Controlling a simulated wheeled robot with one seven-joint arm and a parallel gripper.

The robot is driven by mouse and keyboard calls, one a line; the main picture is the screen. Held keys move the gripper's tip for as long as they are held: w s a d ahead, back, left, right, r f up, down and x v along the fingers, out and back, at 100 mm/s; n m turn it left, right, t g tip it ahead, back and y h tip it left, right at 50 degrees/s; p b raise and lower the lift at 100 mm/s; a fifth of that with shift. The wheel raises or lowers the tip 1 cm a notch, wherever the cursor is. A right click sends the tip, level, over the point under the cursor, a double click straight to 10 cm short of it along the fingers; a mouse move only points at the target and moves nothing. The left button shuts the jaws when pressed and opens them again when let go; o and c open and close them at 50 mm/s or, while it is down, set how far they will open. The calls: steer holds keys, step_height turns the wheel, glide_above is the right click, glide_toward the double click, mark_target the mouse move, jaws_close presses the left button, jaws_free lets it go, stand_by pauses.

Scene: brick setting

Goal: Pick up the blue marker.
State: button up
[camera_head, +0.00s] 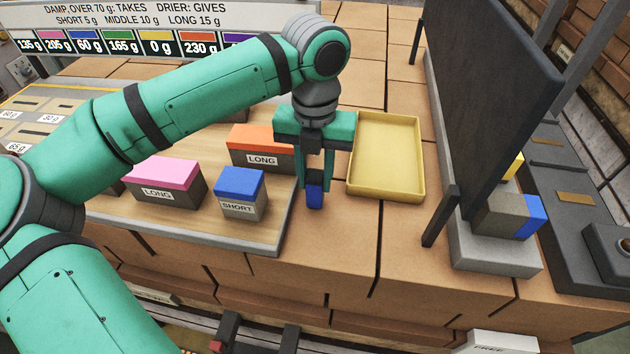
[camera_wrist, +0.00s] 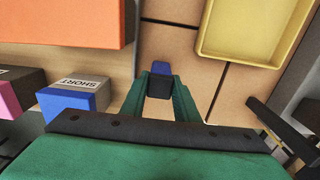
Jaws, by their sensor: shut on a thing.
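The blue marker (camera_head: 315,195) is a small upright piece, blue with a dark part, between the fingers of my gripper (camera_head: 313,181). In the wrist view the marker (camera_wrist: 160,67) sits between the two green fingertips of my gripper (camera_wrist: 160,87), which are shut on it. It is over the brick surface just right of the wooden board. I cannot tell whether its foot touches the brick. The fingers hide part of its sides.
A yellow tray (camera_head: 419,190) lies close on the right. The wooden board (camera_head: 262,238) on the left bears a blue-topped SHORT block (camera_head: 240,187), an orange LONG block (camera_head: 255,140) and a pink LONG block (camera_head: 165,175). A dark upright panel (camera_head: 490,90) stands further right. Bare brick lies in front.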

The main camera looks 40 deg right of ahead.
steer(key=shift+r, duration=0.6)
steer(key=s+a+r, duration=0.5)
steer(key=s+r, duration=0.6)
steer(key=s, duration=0.2)
steer(key=shift+r, duration=0.35)
steer(key=shift+a, duration=0.1)
steer(key=shift+o, duration=1.1)
steer(key=shift+w, duration=0.1)
